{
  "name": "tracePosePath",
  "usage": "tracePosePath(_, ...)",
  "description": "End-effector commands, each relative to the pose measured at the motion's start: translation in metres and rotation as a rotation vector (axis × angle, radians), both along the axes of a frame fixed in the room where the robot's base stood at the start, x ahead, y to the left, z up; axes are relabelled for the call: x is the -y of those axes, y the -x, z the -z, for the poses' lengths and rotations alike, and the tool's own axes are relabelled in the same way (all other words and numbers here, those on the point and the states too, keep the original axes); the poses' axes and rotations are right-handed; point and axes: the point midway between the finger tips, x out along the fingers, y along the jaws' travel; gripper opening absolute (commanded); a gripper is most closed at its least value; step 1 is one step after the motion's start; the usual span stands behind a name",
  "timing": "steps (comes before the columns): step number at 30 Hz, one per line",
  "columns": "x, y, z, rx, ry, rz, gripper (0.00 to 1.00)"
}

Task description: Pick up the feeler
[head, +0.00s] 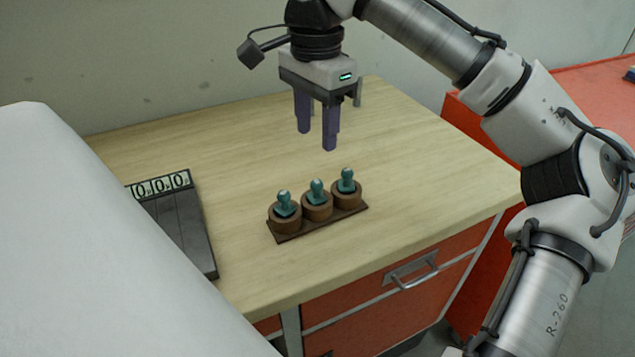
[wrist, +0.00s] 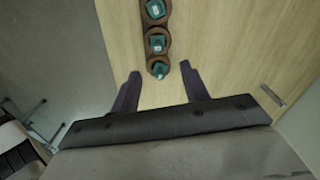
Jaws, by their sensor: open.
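Three teal knobbed pieces stand upright in a row of brown round cups on a dark brown base (head: 287,237): left (head: 284,204), middle (head: 317,192) and right (head: 347,181). Nothing is labelled as the feeler; I cannot tell which piece it is. My gripper (head: 316,139) is open and empty, pointing down above the table, just behind the row and apart from it. In the wrist view, the nearest teal piece (wrist: 160,70) appears between the purple fingertips, with the other two (wrist: 157,43) (wrist: 155,10) beyond. Nothing covers the pieces in the head view.
The wooden tabletop (head: 420,160) is clear around the row. A dark device with a digit display (head: 160,186) lies to the left. A pale wall (head: 150,60) stands behind. Orange drawers with a metal handle (head: 412,272) are below the front edge.

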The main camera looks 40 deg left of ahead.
Motion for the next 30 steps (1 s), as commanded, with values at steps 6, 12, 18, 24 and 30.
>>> tracePosePath(6, 0.000, 0.000, 0.041, -0.004, -0.002, -0.004, 0.45)
tracePosePath(12, 0.000, 0.001, 0.055, -0.001, -0.002, -0.003, 0.45)
tracePosePath(18, 0.004, 0.003, 0.077, -0.001, -0.001, -0.003, 0.45)
tracePosePath(24, 0.004, 0.004, 0.103, -0.001, -0.003, -0.002, 0.45)
tracePosePath(30, 0.004, 0.004, 0.107, 0.001, -0.004, -0.002, 0.45)
